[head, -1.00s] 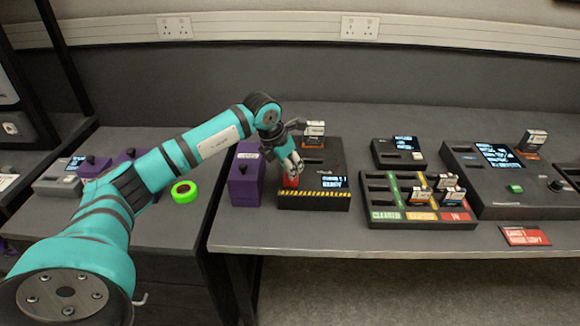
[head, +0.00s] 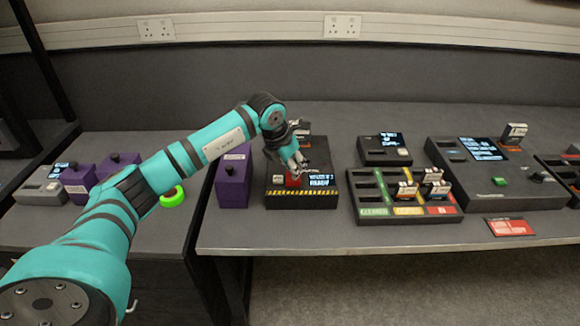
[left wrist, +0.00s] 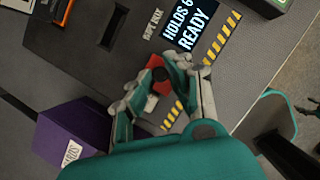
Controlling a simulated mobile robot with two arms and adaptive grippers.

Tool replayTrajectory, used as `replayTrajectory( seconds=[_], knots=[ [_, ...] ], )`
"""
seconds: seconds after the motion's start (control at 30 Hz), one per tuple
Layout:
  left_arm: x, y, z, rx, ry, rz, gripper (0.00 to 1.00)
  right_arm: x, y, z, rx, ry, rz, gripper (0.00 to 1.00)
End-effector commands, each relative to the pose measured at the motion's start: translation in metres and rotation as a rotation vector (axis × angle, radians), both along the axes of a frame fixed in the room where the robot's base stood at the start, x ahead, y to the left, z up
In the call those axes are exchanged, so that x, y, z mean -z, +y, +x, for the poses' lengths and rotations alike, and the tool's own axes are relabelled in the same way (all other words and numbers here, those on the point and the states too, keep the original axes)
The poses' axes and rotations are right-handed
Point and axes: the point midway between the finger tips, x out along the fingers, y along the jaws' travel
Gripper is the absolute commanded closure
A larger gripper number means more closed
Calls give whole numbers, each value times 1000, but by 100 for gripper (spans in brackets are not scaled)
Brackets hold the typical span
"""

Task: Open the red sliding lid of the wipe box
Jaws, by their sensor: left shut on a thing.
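The wipe box (head: 302,198) is a dark box with a yellow-black striped front edge and a small lit screen, left of centre on the bench in the head view. Its top also shows in the left wrist view (left wrist: 85,45). The red sliding lid (head: 293,182) is a small red piece left of the screen, mostly hidden by my fingers. In the left wrist view red (left wrist: 150,104) shows between them, with a dark knob at the fingertips. My left gripper (head: 296,168) is shut on the lid's knob; it also shows in the left wrist view (left wrist: 163,78). My right gripper is not in view.
A purple box (head: 233,180) stands close on the left of the wipe box. A dark tray (head: 357,190) with coloured labels and several cartridges is to the right. A larger console (head: 490,186) stands beyond it. A green tape roll (head: 173,197) lies on the left bench.

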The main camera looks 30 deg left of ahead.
Motion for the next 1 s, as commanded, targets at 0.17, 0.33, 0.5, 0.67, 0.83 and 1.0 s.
replayTrajectory(
  seconds=[0.17, 0.33, 0.5, 0.67, 0.83, 1.0],
  knots=[
    [0, 0, 0, -1, -1, -1, 62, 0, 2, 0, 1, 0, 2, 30],
    [0, 0, 0, -1, -1, -2, 60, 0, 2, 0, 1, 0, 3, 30],
    [-4, 0, -1, -1, -3, -2, 60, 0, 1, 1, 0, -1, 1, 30],
    [-23, 2, -8, 1, -5, -1, 60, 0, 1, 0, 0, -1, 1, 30],
    [-57, 6, -21, 0, -6, 1, 60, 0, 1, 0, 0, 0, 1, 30],
    [-88, 8, -34, -1, -4, 0, 60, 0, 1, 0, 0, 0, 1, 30]
  ],
)
